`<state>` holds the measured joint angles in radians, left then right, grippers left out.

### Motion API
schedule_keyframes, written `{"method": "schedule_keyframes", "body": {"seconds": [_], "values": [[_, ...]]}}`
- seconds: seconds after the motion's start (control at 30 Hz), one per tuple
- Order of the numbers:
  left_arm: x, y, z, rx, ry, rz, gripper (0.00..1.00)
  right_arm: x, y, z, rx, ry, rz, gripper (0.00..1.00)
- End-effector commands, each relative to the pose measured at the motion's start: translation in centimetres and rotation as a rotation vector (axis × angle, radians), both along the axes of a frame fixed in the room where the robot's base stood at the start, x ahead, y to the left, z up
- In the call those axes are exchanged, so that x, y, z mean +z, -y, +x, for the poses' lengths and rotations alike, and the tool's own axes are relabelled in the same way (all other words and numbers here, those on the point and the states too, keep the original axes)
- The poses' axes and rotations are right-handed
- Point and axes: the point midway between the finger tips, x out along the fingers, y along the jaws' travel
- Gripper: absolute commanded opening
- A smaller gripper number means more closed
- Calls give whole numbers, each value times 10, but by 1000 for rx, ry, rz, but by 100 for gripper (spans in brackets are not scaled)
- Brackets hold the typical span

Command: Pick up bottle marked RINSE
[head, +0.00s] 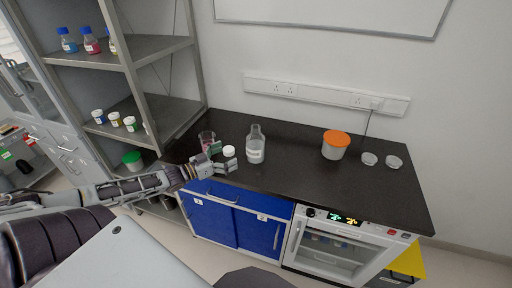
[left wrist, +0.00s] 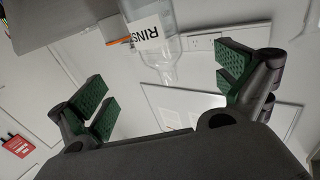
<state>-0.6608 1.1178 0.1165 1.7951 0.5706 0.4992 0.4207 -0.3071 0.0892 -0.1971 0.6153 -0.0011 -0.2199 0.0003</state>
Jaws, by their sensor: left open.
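A clear bottle with a white label (head: 256,146) stands upright on the dark counter in the head view. In the left wrist view the bottle (left wrist: 152,32) shows the word RINSE on its label and appears upside down, with part cut off by the top edge. My left gripper (head: 222,158) is open and empty, just left of the bottle and apart from it. In the left wrist view the green-padded fingers of the left gripper (left wrist: 168,88) are spread wide, with the bottle beyond the gap between them. My right gripper is not in view.
A beaker with pink contents (head: 207,138) and a small white-capped item (head: 229,151) sit close to my left gripper. An orange-lidded tub (head: 336,144) and two small dishes (head: 370,159) stand further right. Steel shelves (head: 125,45) rise at left. The counter's middle is clear.

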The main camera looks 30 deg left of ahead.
Motion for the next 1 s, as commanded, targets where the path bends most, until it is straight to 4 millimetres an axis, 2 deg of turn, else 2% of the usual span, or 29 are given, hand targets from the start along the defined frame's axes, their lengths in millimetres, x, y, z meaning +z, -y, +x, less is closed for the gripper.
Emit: {"method": "schedule_keyframes", "body": {"seconds": [0.47,1.0], "values": [[0,7,18,0,2,-1,100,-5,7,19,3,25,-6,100],[0,16,40,0,2,-1,100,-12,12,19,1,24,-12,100]]}}
